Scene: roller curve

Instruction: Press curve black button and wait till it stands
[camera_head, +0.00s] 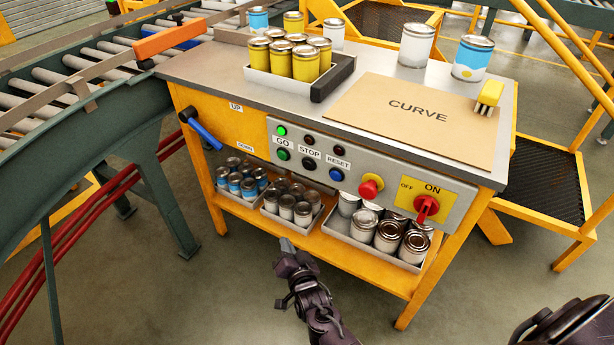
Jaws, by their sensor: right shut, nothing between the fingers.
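The black button (309,164) sits under the STOP label on the grey front panel (375,186) of the curve's control table. It is between the green GO button (283,154) and the blue RESET button (336,174). The lamp (281,131) above GO is lit green, and the lamps above STOP and RESET look dark. My right gripper (286,243) is shut and empty. In the picture it is below the black button, in front of the lower shelf's edge, and apart from the panel. My left gripper is not in view.
A roller conveyor (95,62) curves along the left. A red emergency knob (370,187) and a red ON/OFF switch (427,208) are at the panel's right. A blue-handled lever (204,134) is at its left. Trays of cans fill the shelf (330,246). Floor in front is clear.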

